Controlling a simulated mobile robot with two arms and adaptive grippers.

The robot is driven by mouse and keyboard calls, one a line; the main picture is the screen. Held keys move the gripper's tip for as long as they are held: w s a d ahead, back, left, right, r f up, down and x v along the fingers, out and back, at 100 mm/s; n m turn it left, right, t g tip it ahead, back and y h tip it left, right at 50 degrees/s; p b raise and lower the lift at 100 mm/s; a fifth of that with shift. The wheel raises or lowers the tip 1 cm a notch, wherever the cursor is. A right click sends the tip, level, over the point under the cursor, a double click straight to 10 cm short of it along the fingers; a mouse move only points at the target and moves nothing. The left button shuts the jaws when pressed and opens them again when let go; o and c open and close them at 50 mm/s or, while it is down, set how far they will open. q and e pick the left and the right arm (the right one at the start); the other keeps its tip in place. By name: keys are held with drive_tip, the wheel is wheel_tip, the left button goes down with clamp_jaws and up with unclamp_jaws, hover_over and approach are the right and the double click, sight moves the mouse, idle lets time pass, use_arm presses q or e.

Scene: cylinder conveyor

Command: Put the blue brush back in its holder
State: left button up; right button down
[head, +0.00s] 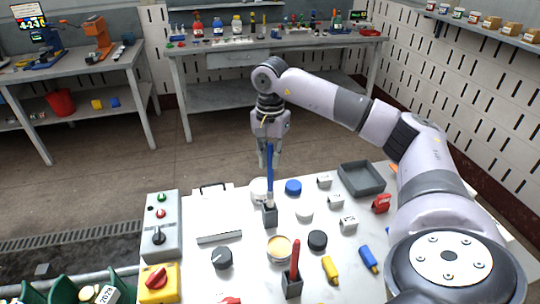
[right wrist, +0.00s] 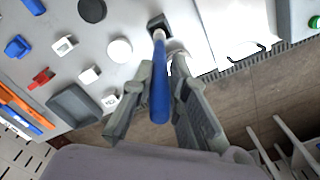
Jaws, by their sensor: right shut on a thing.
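The blue brush (head: 270,176) is upright, with its handle up. My right gripper (head: 270,160) is shut on its upper part, above the white table. The brush also shows between the fingers in the right wrist view (right wrist: 159,88). Its lower end is at the small dark grey holder (head: 270,216), which also shows in the right wrist view (right wrist: 157,21). I cannot tell how deep the end sits in the holder. My left gripper is not in view.
A red brush (head: 295,258) stands in another dark holder (head: 291,288) near the front. Around are a black disc (head: 317,240), a blue disc (head: 293,187), white labelled blocks and a grey tray (head: 361,178). A control box (head: 162,225) stands at the left.

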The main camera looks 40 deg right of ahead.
sight(270, 191)
wheel_tip(270, 191, down, 4)
drive_tip(key=shift+r+b, duration=0.1)
drive_tip(key=shift+b, duration=1)
drive_tip(key=shift+f+b, duration=0.85)
drive_tip(key=shift+f, duration=0.45)
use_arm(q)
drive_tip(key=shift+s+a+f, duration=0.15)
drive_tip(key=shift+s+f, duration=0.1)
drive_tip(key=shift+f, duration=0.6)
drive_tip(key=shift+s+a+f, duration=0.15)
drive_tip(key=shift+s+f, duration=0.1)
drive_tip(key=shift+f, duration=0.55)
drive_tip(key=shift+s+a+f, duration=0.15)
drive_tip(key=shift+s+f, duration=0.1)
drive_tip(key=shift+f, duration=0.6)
use_arm(e)
drive_tip(key=shift+f, duration=0.45)
use_arm(q)
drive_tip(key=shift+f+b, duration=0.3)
drive_tip(key=shift+b, duration=0.3)
use_arm(e)
drive_tip(key=shift+f, duration=0.5)
drive_tip(key=c, duration=1.5)
unclamp_jaws()
